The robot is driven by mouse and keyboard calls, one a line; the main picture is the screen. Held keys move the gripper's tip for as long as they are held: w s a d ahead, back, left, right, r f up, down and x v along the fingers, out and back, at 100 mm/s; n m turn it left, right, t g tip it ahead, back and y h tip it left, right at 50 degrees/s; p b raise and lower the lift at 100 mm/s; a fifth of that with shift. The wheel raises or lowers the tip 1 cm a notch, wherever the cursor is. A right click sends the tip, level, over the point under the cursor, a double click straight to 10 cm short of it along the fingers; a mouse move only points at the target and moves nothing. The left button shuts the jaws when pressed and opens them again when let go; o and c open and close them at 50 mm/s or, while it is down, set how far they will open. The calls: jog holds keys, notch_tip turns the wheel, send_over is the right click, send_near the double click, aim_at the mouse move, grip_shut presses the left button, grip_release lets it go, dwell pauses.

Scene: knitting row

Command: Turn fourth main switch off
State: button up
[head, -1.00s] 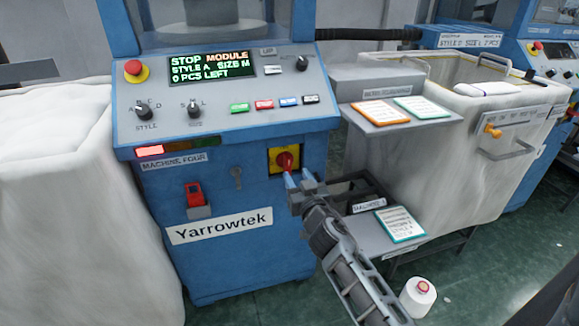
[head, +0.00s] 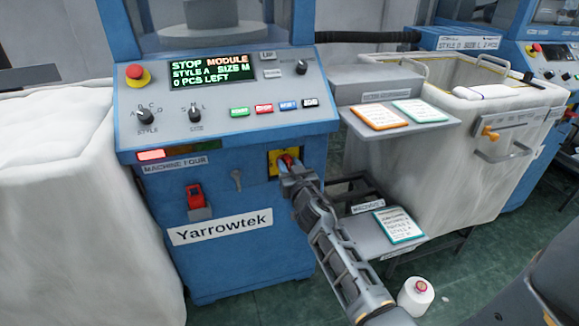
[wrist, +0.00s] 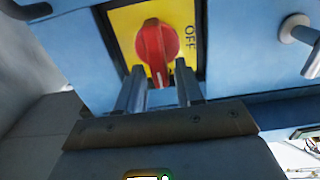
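The main switch is a red rotary knob (wrist: 157,45) on a yellow plate (wrist: 120,22) on the blue front of the machine labelled MACHINE FOUR (head: 174,163). In the wrist view the word OFF (wrist: 190,37) is printed sideways to the right of the knob. My gripper (wrist: 160,78) is open, with one finger on each side of the knob's lower part. I cannot tell whether either finger touches it.
The display (head: 212,68) reads STOP MODULE. A red-and-yellow emergency button (head: 134,72) and a red switch (head: 195,195) are nearby. Shelves with cards (head: 400,228) stand close right of my arm.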

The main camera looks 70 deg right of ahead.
grip_shut()
jog(key=shift+a+n, duration=0.1)
jog(key=shift+n, duration=0.3)
jog(key=shift+w+a+f+n+b, duration=0.3)
jog(key=shift+n+b, duration=0.2)
jog(key=shift+n, duration=2.35)
jog(key=shift+w+a+f+n+b, duration=0.1)
jog(key=shift+w+f+n+b, duration=0.25)
jog(key=shift+n, duration=2.55)
jog(key=shift+w+a+f+n+b, duration=0.2)
jog(key=shift+f+n+b, duration=0.3)
jog(key=shift+n, duration=2.35)
jog(key=shift+r, duration=0.1)
jog(key=shift+o, duration=0.9)
grip_release()
jog(key=shift+s, duration=0.1)
